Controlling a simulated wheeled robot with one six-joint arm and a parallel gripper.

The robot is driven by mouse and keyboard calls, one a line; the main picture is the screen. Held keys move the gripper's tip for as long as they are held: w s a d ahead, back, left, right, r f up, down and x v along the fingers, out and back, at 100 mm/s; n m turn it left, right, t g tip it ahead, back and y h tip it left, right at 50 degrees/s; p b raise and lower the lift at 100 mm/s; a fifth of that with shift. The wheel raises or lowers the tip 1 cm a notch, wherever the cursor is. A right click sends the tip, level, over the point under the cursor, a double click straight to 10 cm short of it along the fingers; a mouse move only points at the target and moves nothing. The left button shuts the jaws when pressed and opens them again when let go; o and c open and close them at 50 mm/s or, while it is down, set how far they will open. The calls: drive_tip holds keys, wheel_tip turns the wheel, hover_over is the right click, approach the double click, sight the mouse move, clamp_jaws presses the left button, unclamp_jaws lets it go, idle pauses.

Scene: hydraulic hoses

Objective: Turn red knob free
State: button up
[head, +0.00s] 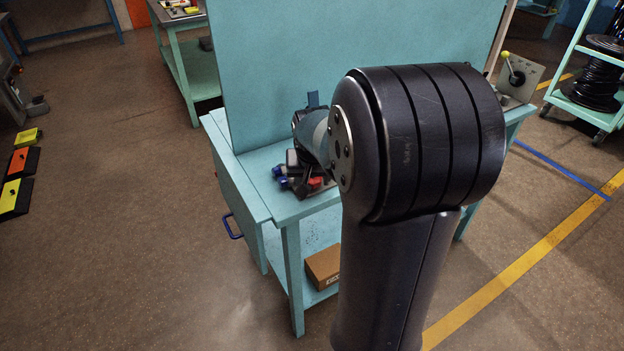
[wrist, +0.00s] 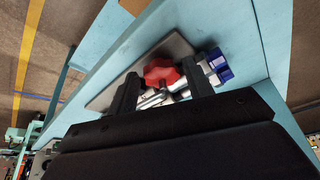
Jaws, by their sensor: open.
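The red knob (wrist: 161,72) shows in the wrist view, on a silver fitting (wrist: 180,90) over a grey plate (wrist: 118,88). A blue knob (wrist: 219,66) is on the fitting's right end. My gripper (wrist: 165,78) is open, with one dark finger to the left of the red knob and one to its right. I cannot tell whether either finger touches the knob. In the head view the red knob (head: 316,182) and the blue knob (head: 279,171) sit at the bench's left front, and my arm hides much of the area.
The teal bench (head: 262,190) has a tall back panel (head: 300,50). A cardboard box (head: 323,266) lies on its lower shelf. A lever with a yellow ball (head: 506,55) stands at the right end. A blue handle (head: 232,228) sticks out at the left side.

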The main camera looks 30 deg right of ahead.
drive_tip(key=shift+w+d+f, duration=0.35)
drive_tip(key=shift+w+d, duration=0.05)
drive_tip(key=shift+w, duration=0.2)
drive_tip(key=shift+s, duration=0.1)
drive_tip(key=shift+c, duration=0.2)
clamp_jaws()
